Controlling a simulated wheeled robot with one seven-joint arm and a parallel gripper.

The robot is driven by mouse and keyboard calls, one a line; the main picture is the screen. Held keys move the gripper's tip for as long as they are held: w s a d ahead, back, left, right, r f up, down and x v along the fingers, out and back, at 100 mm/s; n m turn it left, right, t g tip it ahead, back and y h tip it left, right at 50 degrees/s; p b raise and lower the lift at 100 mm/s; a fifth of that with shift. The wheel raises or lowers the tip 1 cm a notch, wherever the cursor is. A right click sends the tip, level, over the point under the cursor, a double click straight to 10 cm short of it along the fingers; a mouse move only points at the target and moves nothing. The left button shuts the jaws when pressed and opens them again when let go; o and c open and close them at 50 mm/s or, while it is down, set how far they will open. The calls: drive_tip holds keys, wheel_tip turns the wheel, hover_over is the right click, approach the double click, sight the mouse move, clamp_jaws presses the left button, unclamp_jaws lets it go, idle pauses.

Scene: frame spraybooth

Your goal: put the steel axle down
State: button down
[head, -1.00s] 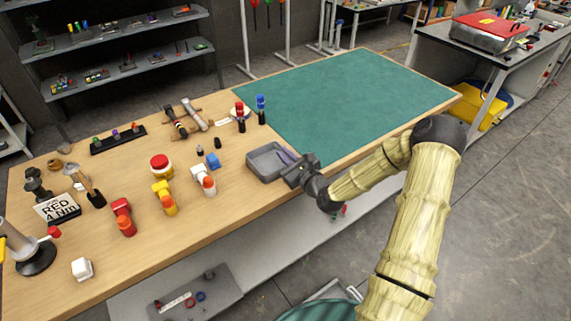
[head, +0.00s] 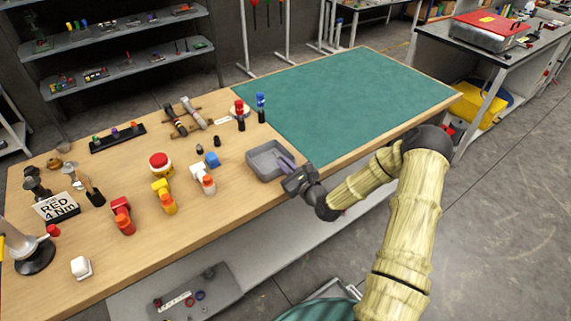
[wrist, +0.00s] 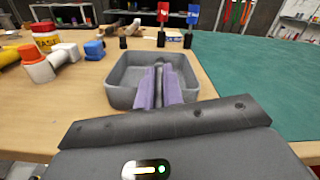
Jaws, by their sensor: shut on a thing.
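My gripper (head: 287,163) has purple fingers and is at the right front side of a grey open tray (head: 256,170) on the wooden bench. In the wrist view the purple fingers (wrist: 158,92) reach over the tray's near rim, shut on a narrow grey metal piece between them, which I take for the steel axle (wrist: 158,72). Most of the axle is hidden by the fingers, and it cannot be made out in the head view. I cannot tell whether it touches the tray floor. The tray (wrist: 120,77) looks otherwise empty.
Orange, yellow and red fittings (head: 165,198) and a blue block (head: 212,160) stand left of the tray. A clear green mat (head: 350,95) covers the bench's right part. The bench's front edge runs below my gripper.

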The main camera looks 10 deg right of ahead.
drive_tip(key=shift+f, duration=0.1)
drive_tip(key=c, duration=1.5)
unclamp_jaws()
drive_tip(key=shift+c, duration=0.2)
drive_tip(key=shift+s+f, duration=0.1)
drive_tip(key=shift+a+r+p, duration=0.15)
drive_tip(key=shift+r+p, duration=0.35)
drive_tip(key=shift+r, duration=0.15)
drive_tip(key=b+v, duration=0.2)
drive_tip(key=v, duration=1)
